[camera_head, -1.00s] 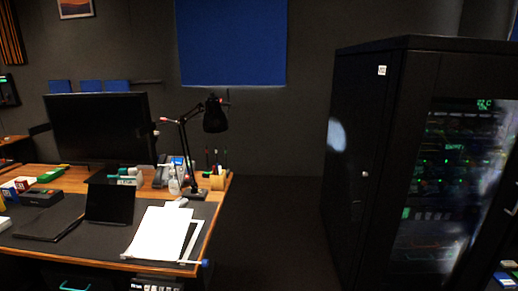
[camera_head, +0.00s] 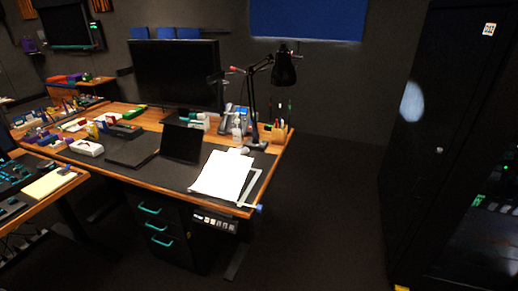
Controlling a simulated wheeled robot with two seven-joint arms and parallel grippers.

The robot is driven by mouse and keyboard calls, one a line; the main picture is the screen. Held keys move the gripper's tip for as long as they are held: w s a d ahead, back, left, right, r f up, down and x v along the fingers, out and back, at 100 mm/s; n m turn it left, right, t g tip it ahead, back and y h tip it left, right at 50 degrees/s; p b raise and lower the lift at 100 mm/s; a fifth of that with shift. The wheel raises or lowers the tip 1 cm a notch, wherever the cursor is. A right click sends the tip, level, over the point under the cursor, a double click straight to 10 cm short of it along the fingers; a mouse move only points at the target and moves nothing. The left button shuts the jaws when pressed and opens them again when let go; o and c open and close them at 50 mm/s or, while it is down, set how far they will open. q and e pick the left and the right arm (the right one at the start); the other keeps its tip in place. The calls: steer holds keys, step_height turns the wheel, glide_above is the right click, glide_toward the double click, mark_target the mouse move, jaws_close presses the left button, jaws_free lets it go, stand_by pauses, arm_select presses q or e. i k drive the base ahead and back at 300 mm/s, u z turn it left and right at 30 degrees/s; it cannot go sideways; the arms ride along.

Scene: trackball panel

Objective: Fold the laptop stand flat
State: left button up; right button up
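A dark upright panel (camera_head: 181,144) stands tilted on the desk in front of the monitor. A flat dark slab (camera_head: 133,149) lies just to its left. The panel looks like the raised part of the laptop stand, but it is too dark to tell whether the two pieces are joined. Neither of my grippers shows in the head view.
The wooden desk (camera_head: 272,165) holds a monitor (camera_head: 175,75), a black lamp (camera_head: 284,70), white papers (camera_head: 222,175) and small items. Teal-handled drawers (camera_head: 160,225) are below. Another desk (camera_head: 68,186) stands at front left, a dark cabinet (camera_head: 425,120) at right. Dark floor between looks clear.

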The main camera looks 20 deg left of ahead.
mark_target(224, 176)
steer(key=z, duration=0.5)
steer(key=i, duration=2.3)
steer(key=u, duration=2.2)
steer(key=i, duration=0.75)
